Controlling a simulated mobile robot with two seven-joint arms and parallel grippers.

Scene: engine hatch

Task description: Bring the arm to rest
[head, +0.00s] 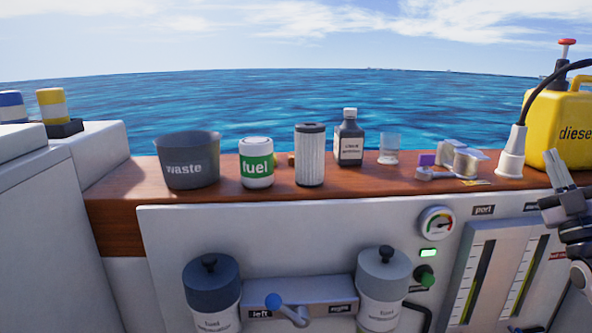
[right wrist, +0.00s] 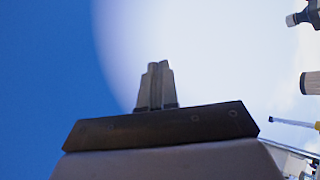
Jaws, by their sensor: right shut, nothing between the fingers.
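My right gripper (head: 556,172) is at the right edge of the head view, pointing up and to the left, in front of the yellow diesel can (head: 568,125) and the panel's upper right part. Its fingers are shut with nothing between them. In the right wrist view the closed fingers (right wrist: 156,86) stand together against blue and pale background. Part of the right arm is cut off by the frame edge. My left gripper is not in view.
A wooden ledge (head: 120,212) carries a waste bucket (head: 190,162), a fuel canister (head: 256,163), a pleated filter (head: 310,156), a dark bottle (head: 349,138) and small clear containers. Below, the white panel (head: 330,232) holds two filter housings, a blue-handled lever (head: 284,307), a gauge (head: 437,224) and sight tubes.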

